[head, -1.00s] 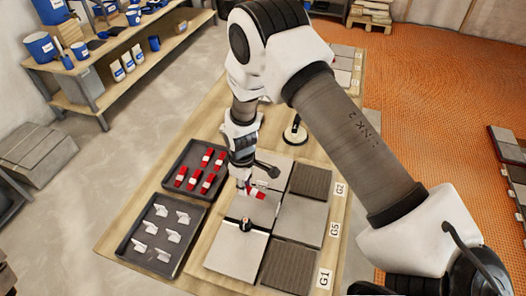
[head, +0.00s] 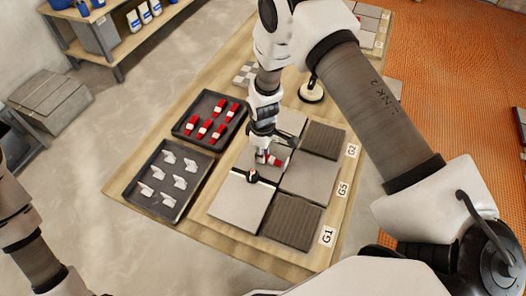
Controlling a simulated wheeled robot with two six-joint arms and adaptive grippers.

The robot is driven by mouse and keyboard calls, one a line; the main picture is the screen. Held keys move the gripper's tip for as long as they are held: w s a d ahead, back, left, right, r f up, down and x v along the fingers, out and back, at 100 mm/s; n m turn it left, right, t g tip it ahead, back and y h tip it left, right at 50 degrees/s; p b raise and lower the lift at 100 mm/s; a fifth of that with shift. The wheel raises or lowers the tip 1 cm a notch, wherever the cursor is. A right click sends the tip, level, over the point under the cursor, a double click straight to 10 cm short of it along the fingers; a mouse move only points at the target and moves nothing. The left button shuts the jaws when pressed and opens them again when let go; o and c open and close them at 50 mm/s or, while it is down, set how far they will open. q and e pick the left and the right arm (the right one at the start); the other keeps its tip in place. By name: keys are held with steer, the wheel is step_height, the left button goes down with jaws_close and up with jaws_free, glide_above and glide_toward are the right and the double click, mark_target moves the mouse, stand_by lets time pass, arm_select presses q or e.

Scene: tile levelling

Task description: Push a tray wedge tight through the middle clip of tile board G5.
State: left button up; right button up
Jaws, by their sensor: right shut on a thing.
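The tile boards, labelled G1, G5 and G2, lie on the wooden table. Board G5 is the middle one, with a light tile (head: 309,178) beside its tag (head: 343,189). My right gripper (head: 262,158) is low over the left side of G5, shut on a red-and-white wedge (head: 277,161) that points right. A small black-and-white piece (head: 252,176) stands just in front of the gripper, at the tile seam. The middle clip is not clearly visible; the gripper hides that area. I cannot tell whether the wedge touches a clip. My left gripper is out of view.
A dark tray (head: 175,131) holds several red wedges (head: 218,132). Another tray (head: 137,197) holds several white clips (head: 180,182). A suction lifter (head: 311,92) stands behind the boards. My right arm crosses above their right side.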

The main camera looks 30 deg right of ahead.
mark_target(277, 162)
steer(key=shift+s+d, duration=0.2)
steer(key=shift+s+d+p, duration=0.35)
steer(key=shift+s+d, duration=0.25)
steer(key=shift+s, duration=0.05)
steer(key=shift+f, duration=0.1)
steer(key=shift+s+d+p, duration=0.7)
steer(key=shift+s+d, duration=0.1)
steer(key=shift+s, duration=0.1)
stand_by(1.1)
stand_by(0.5)
steer(key=o, duration=0.9)
steer(key=shift+c, duration=0.2)
